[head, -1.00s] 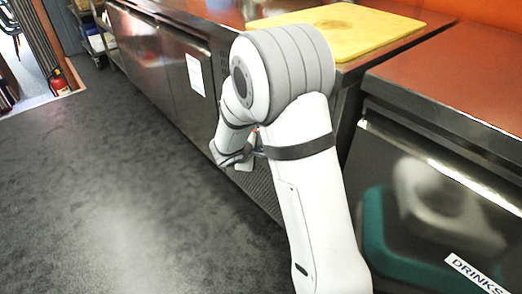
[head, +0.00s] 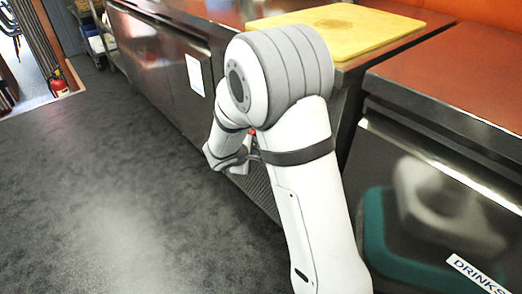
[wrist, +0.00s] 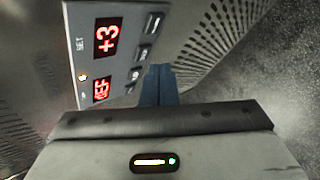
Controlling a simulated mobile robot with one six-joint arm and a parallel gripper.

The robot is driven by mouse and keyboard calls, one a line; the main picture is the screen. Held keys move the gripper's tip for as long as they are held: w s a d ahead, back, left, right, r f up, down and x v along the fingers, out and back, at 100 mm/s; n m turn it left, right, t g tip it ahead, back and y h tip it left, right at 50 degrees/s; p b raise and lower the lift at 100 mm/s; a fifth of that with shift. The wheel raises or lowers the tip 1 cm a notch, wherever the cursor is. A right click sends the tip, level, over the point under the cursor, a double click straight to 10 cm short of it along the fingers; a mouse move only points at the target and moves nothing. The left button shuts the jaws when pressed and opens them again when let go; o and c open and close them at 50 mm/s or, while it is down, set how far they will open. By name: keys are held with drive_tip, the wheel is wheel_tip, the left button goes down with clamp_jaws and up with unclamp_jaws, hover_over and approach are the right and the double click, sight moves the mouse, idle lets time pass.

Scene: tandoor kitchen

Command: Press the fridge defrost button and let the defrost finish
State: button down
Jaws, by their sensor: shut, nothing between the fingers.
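The fridge control panel (wrist: 118,50) shows in the wrist view, turned on its side. It has a red display (wrist: 107,37) that reads about "+3", a second red display (wrist: 101,90) with letters that look like "dEF" or "REF", and a small lit orange lamp (wrist: 83,77). Several small buttons (wrist: 145,50) run along its right side; their marks are too small to read. My gripper (wrist: 160,70) is shut and empty, its blue fingers beside the lower right edge of the panel, near the lowest button (wrist: 135,75). Contact cannot be told. In the head view my arm hides the panel.
The steel counter fridge (head: 175,65) runs along the right, with a yellow cutting board (head: 350,30) on top. A perforated grille (wrist: 215,40) lies beside the panel. A drinks cabinet (head: 430,200) stands near right. The dark floor (head: 110,190) at left is clear.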

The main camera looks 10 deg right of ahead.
drive_tip(key=a, duration=0.1)
drive_tip(key=s+a, duration=0.1)
drive_tip(key=a, duration=0.1)
drive_tip(key=s+a, duration=0.1)
drive_tip(key=shift+s+a+b, duration=0.15)
drive_tip(key=shift+s+b, duration=0.1)
drive_tip(key=shift+b, duration=0.1)
idle(0.6)
